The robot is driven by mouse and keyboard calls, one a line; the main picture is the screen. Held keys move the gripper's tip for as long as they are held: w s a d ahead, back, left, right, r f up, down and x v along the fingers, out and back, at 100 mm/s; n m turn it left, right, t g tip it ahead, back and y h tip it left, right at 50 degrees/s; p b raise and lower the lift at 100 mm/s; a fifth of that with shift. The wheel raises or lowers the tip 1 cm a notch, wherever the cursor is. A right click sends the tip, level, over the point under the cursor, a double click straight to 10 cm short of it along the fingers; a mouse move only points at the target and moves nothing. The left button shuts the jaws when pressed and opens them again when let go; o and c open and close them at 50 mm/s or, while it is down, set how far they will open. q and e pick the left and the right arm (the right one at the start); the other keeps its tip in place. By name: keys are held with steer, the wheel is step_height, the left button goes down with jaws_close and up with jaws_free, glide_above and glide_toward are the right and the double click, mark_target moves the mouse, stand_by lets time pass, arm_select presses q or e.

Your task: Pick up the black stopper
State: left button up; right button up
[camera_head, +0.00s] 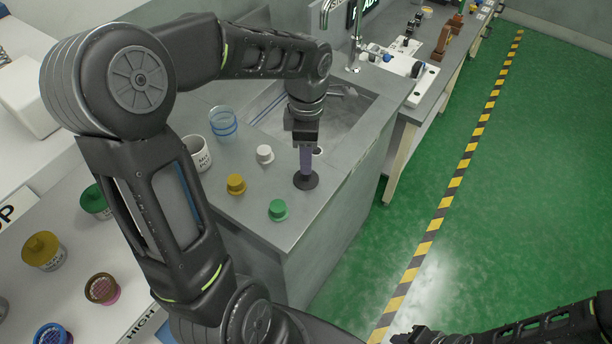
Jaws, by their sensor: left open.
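The black stopper (306,181) is a dark round disc on the grey counter near its right edge. My left gripper (305,172) points straight down over the stopper. Its jaws are open, and the fingertips come down close to the stopper's top. The fingers hide part of it, and I cannot tell whether they touch it. My right arm shows at the bottom right, away from the counter. Its end (415,336) is cut by the frame edge, so its jaws cannot be read.
A white stopper (265,154), a yellow stopper (236,184) and a green stopper (278,210) stand nearby. A white cup (196,153) and a clear blue-banded beaker (223,124) are to the left. A sink (345,118) lies behind. Lidded jars stand on the left table.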

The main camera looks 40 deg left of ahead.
mark_target(306, 183)
arm_select(q)
step_height(306, 183, down, 5)
steer(key=shift+f+p, duration=0.1)
steer(key=shift+p, duration=0.65)
steer(key=shift+c, duration=0.2)
jaws_close()
stand_by(0.4)
